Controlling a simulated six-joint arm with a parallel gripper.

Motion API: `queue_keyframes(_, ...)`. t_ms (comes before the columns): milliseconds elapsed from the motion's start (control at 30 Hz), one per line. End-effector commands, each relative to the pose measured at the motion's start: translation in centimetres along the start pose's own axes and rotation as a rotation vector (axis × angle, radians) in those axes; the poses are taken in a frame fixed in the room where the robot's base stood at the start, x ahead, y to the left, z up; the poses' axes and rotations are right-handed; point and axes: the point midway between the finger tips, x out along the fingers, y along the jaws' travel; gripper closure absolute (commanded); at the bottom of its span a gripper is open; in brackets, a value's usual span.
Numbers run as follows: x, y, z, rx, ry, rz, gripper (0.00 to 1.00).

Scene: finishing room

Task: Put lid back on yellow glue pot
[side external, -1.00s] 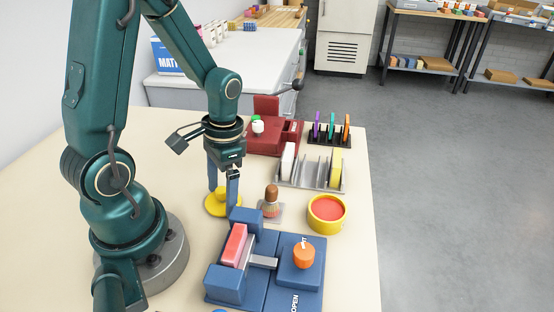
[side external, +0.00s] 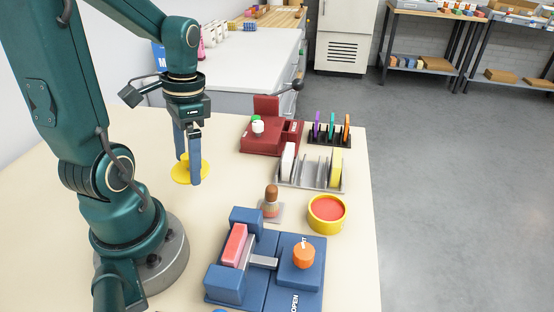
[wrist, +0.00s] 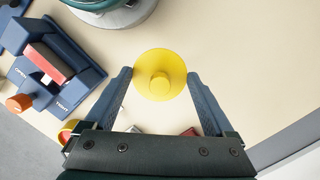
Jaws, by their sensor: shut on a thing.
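The yellow lid (side external: 181,174) is a round disc with a knob on top. My gripper (side external: 190,178) is shut on it, one finger on each side, and it seems held above the table. The wrist view shows the lid (wrist: 160,76) between the fingertips of my gripper (wrist: 159,73), knob facing the camera. The yellow glue pot (side external: 327,226) stands open on the table, to the right of my gripper, with red-orange contents showing. Only part of the pot (wrist: 66,131) shows at the lower left of the wrist view, partly hidden by my gripper.
A blue clamp fixture (side external: 225,284) with a pink block and orange knob stands in front of the pot. A brush with a wooden handle (side external: 271,194) is left of the pot. A grey rack (side external: 310,176) and a dark red box (side external: 262,143) are behind. Table (side external: 190,225) is clear below the lid.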

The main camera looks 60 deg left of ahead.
Motion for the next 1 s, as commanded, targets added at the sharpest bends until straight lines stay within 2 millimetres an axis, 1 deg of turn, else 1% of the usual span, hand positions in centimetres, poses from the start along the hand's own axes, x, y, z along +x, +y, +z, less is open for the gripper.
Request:
queue_keyframes(33,-0.5,-0.7,0.7,-0.012,0.005,-0.003,0.65)
queue_keyframes(100,-1.0,-1.5,1.5,-0.012,0.004,-0.003,0.65)
queue_keyframes(300,-2.2,-3.2,3.4,-0.007,0.002,-0.002,0.65)
queue_keyframes(533,-2.8,-4.1,4.6,0.009,0.001,-0.004,0.65)
queue_keyframes(667,-3.7,-5.0,4.4,0.036,0.001,-0.007,0.65)
queue_keyframes(767,-4.8,-6.0,3.4,0.096,0.001,-0.015,0.65)
queue_keyframes(833,-5.6,-6.5,1.8,0.179,0.000,-0.027,0.65)
queue_keyframes(933,-6.8,-6.7,-1.3,0.329,0.000,-0.049,0.65)
queue_keyframes(1000,-7.5,-6.3,-3.5,0.437,0.000,-0.064,0.65)
